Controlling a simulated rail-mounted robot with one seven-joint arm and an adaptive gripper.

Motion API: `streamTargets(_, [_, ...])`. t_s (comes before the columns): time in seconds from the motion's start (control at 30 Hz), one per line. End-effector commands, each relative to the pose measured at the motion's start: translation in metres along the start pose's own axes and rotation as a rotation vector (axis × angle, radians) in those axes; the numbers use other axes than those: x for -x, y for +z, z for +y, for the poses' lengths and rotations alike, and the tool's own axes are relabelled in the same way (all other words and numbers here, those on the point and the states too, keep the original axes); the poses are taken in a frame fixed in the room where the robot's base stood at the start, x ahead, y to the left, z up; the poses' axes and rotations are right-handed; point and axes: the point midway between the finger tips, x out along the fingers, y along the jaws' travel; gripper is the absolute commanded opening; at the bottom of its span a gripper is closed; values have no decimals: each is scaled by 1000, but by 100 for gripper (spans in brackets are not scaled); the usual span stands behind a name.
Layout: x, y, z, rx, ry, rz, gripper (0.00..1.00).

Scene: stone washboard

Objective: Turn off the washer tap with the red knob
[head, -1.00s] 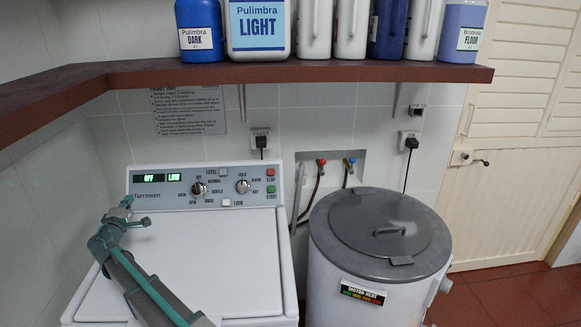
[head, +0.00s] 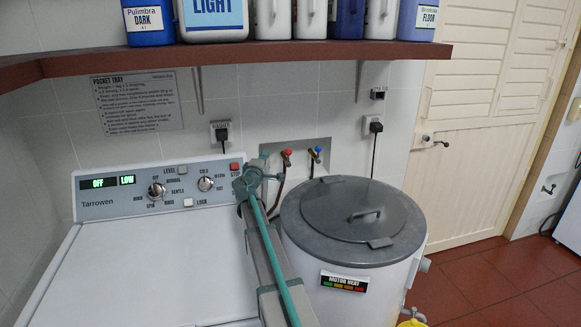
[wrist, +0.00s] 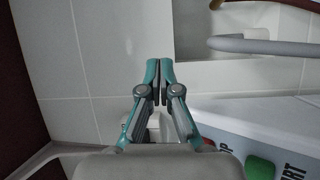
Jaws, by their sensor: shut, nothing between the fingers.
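The tap with the red knob (head: 287,154) sits in a recessed wall box behind the gap between the washer and the drum, with a hose below it. A tap with a blue knob (head: 318,151) is just right of it. My gripper (wrist: 158,70) is shut and empty in the wrist view. In the head view my gripper (head: 259,174) is at the washer's back right corner, left of and lower in the picture than the red knob, apart from it. The red knob does not show in the wrist view.
The white washer (head: 130,270) stands left, its control panel (head: 130,192) partly behind my arm. A grey-lidded drum (head: 350,215) stands right. A brown shelf (head: 250,54) with several bottles hangs above. A grey hose (wrist: 265,45) crosses the recess in the wrist view.

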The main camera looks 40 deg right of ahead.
Motion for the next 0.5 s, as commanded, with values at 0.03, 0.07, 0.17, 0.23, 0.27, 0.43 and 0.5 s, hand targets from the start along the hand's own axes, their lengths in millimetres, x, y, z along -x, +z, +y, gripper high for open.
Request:
streamTargets(0.03, [-10,6,-26,45,5,-24,0])
streamTargets(0.07, [-13,10,-33,70,9,-38,0])
streamTargets(0.17, [-22,20,-52,147,21,-78,0])
streamTargets(0.23, [-27,25,-61,188,27,-99,0])
streamTargets(0.27, [-29,27,-64,203,29,-106,0])
streamTargets(0.43, [-33,33,-73,252,35,-130,0])
streamTargets(0.5, [-34,34,-73,258,36,-134,0])
